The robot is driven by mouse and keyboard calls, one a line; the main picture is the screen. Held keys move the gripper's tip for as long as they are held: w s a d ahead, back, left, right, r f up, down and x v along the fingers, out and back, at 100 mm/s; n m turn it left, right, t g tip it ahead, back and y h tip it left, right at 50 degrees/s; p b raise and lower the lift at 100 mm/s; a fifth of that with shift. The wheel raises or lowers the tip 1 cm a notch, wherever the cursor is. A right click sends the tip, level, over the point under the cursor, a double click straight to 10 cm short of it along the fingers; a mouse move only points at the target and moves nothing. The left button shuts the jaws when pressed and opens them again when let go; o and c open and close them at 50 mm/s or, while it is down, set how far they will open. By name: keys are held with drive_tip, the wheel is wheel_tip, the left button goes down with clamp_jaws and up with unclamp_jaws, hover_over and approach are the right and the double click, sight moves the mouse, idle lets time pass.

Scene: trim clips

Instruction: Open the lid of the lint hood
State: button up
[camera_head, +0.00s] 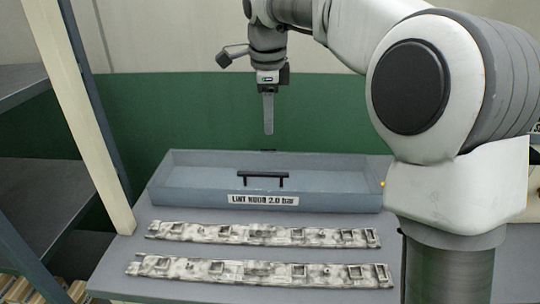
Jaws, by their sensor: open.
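The lint hood (170,196) is a long, low blue-grey box at the back of the table, with a label reading "LINT HOOD 2.0 bar". Its lid (210,180) looks shut, with a black bar handle (263,175) near the front edge. Only one finger shows clearly, as the gripper is seen edge-on. It is open, with nothing visible in it.
Two mottled grey-white trim strips (262,234) and (260,272) lie on the grey table (115,270) in front of the hood. A shelf rack with a cream post (85,130) stands at the left. My arm fills the right side. A green wall (150,110) is behind.

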sight(269, 174)
drive_tip(key=shift+m, duration=0.3)
drive_tip(key=b+x, duration=0.1)
drive_tip(key=x, duration=0.5)
drive_tip(key=b+x, duration=0.1)
drive_tip(key=x, duration=0.5)
drive_tip(key=b+x, duration=0.1)
drive_tip(key=x, duration=0.5)
drive_tip(key=shift+w+a+r, duration=0.1)
drive_tip(key=shift+w+a, duration=0.1)
drive_tip(key=shift+w, duration=0.2)
clamp_jaws()
